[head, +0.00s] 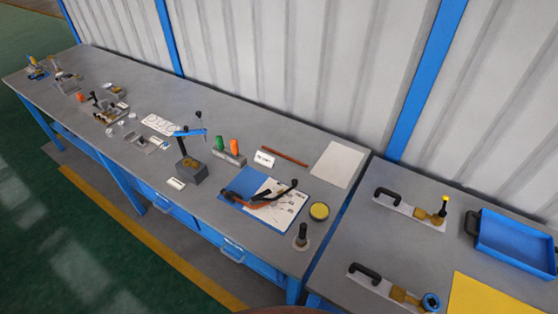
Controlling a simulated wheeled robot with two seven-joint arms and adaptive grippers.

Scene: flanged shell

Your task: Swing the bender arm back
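A small bench device that looks like the bender stands mid-bench on a grey block base (199,177). A dark upright rises from the base, and a blue arm (188,132) lies across its top, roughly level, with a black knob near its right end. The exact joint is too small to tell. A tool with an orange-brown bar and black handles (262,202) lies on a blue board with a white sheet (288,208), in front and to the right. Neither of my grippers is in view.
A rack with green and orange items (229,152) stands right of the device. A yellow round tin (319,211) and a dark post (301,236) stand near the bench's right end. A second bench holds a blue tray (512,244).

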